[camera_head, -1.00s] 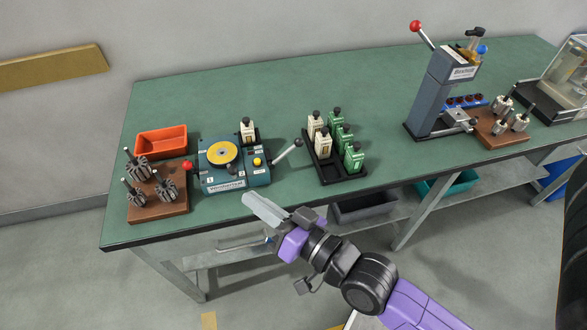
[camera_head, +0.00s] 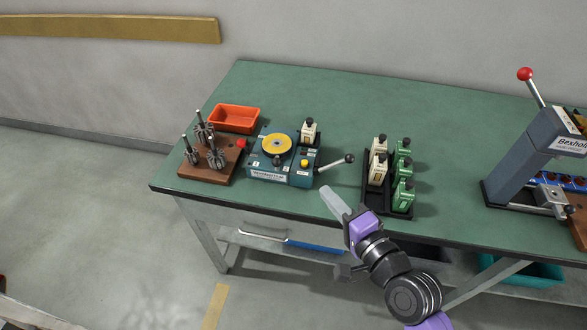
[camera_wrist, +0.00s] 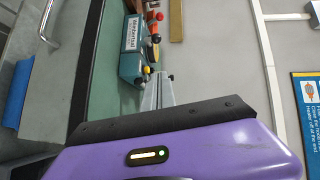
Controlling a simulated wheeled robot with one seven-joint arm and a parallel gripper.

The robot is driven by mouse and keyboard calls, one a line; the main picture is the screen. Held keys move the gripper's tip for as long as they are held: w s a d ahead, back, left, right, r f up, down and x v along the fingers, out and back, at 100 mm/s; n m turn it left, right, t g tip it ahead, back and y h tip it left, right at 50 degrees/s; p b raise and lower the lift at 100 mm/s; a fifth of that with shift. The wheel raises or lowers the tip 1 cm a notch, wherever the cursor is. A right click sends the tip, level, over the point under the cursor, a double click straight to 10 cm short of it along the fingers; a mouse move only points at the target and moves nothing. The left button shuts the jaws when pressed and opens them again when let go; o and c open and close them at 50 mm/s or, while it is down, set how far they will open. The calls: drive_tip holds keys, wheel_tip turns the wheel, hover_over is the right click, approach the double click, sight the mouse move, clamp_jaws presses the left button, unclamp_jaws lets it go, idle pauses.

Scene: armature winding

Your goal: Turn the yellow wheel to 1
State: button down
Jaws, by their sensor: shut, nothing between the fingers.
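The yellow wheel (camera_head: 277,145) is a round disc with a dark centre on top of a teal winding machine (camera_head: 281,177) near the left end of the green bench. A dark knob sits at the wheel's front edge. Its numbers are too small to read. The machine also has a red knob on its left, a yellow button and a crank lever (camera_head: 336,163) on its right. In the wrist view the machine (camera_wrist: 133,45) appears sideways beyond the shut fingers (camera_wrist: 157,92).
A wooden block with metal armatures (camera_head: 207,165) and an orange tray (camera_head: 234,119) stand left of the machine. A cream-fronted block (camera_head: 309,132) stands behind it. A black rack (camera_head: 386,200) with cream and green blocks is to the right. A grey press (camera_head: 530,150) stands farther right.

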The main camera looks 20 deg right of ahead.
drive_tip(key=w+a+f+p, duration=0.2)
drive_tip(key=w+a+p, duration=0.1)
drive_tip(key=w, duration=0.9)
drive_tip(key=shift+w+a, duration=0.2)
drive_tip(key=shift+a, duration=0.3)
drive_tip(key=shift+a, duration=0.1)
